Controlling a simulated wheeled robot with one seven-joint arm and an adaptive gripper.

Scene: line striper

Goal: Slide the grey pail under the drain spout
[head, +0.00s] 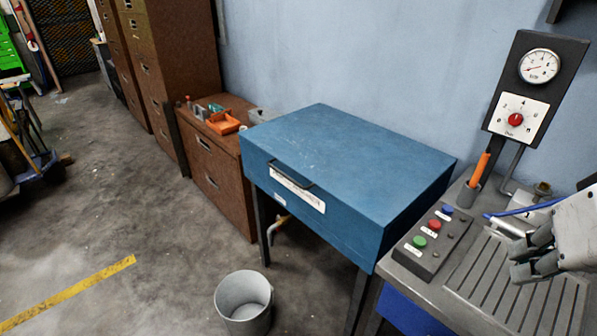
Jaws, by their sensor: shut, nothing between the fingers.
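The grey pail (244,302) stands upright on the concrete floor, in front of the blue cabinet, and looks empty inside. The drain spout (279,229) is a small pipe with a yellowish part, hanging under the blue cabinet between its legs. The pail is in front of the spout and apart from it, nearer to me. My gripper (517,262) is at the right edge, over the slotted grey bench top, far from the pail. Its fingers are shut and hold nothing.
The blue cabinet (340,165) stands on thin legs. The grey bench (470,300) at right carries a button box (433,241), an orange-handled tool in a holder (479,172) and a gauge panel (534,85). Brown drawers (215,165) line the wall. Floor left of the pail is clear.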

